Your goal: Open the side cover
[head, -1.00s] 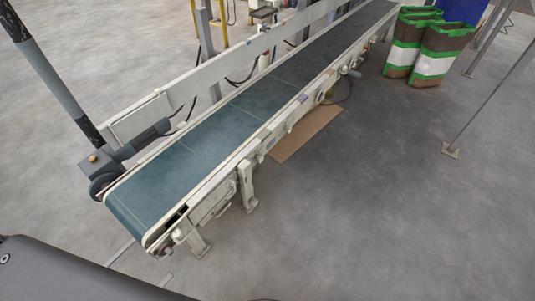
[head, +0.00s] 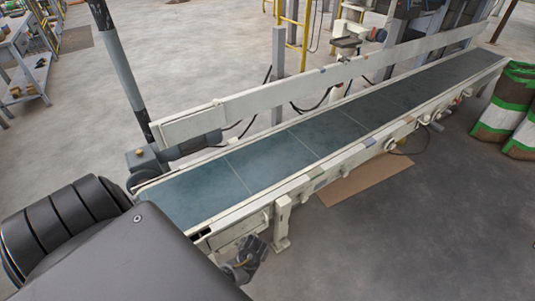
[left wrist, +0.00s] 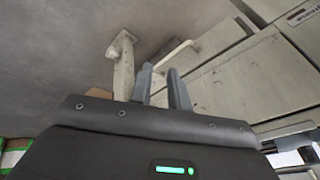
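The side cover is a cream panel (head: 232,235) low on the near side of the conveyor, close to its left end. In the left wrist view the cream panels (left wrist: 238,75) fill the right half, with a pale bar handle (left wrist: 180,54) standing out from them. My left gripper (left wrist: 160,76) has its two grey fingers apart, with nothing clearly held between them. The handle shows just past the fingertips; I cannot tell whether they touch it. In the head view my left gripper (head: 243,265) is just below the cover, partly hidden by my dark arm. My right gripper is not in view.
The conveyor's green belt (head: 285,150) runs to the back right. A cream support leg (head: 282,223) stands right of the cover and also shows in the left wrist view (left wrist: 122,65). Cardboard (head: 365,180) lies under the belt. The floor at right is clear up to the bags (head: 500,125).

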